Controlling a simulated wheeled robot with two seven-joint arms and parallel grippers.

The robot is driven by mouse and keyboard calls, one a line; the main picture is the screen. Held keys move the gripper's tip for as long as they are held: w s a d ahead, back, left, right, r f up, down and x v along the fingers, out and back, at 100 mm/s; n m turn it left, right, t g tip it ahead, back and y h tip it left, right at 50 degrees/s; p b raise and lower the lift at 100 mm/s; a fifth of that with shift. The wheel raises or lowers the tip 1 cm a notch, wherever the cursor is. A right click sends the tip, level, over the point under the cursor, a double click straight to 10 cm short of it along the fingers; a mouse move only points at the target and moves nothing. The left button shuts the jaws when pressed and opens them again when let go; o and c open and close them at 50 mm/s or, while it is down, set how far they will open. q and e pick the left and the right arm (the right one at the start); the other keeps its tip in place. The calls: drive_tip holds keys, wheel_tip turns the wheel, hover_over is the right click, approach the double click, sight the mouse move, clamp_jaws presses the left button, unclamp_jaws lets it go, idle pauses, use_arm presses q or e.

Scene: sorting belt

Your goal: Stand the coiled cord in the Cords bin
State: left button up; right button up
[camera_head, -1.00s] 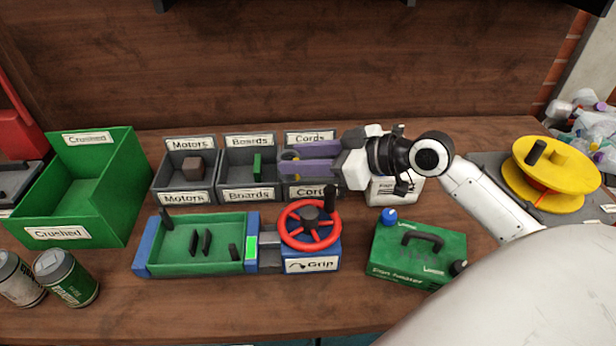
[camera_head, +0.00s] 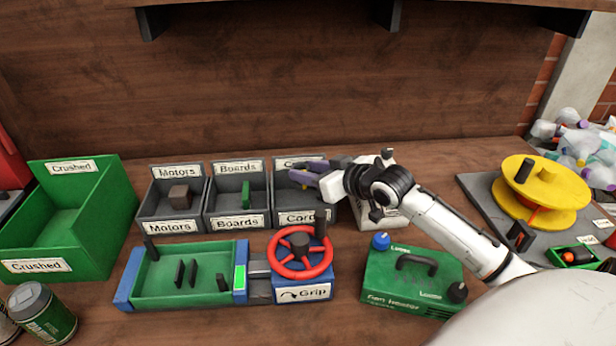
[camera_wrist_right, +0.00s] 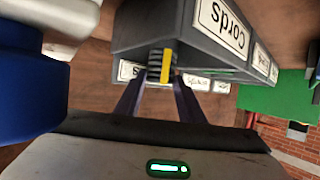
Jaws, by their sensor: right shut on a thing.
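The Cords bin (camera_head: 288,217) is the right one of three grey bins joined in a row. My right gripper (camera_head: 303,172) reaches in from the right, its purple fingers over this bin and partly covering its back label. The right wrist view shows the fingers (camera_wrist_right: 161,80) shut on the coiled cord (camera_wrist_right: 154,66), a small dark ribbed coil with a yellow band. There the cord overlaps the grey Cords bin (camera_wrist_right: 150,35); I cannot tell whether it touches it. My left gripper is not in view.
The Motors bin (camera_head: 150,208) holds a brown block and the Boards bin (camera_head: 222,207) a green board. A white container (camera_head: 375,213) stands close right of the Cords bin. The red wheel (camera_head: 300,252) of a green-trayed vise and a green fan heater (camera_head: 412,280) stand in front.

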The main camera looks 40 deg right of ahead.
drive_tip(key=shift+f, duration=0.6)
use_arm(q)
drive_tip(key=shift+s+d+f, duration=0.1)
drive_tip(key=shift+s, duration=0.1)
use_arm(e)
drive_tip(key=shift+f, duration=0.55)
drive_tip(key=o, duration=1.1)
drive_tip(key=shift+a+f, duration=0.1)
drive_tip(key=shift+f, duration=0.05)
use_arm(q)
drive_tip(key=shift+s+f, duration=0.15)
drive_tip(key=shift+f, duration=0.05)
use_arm(e)
drive_tip(key=shift+f, duration=0.1)
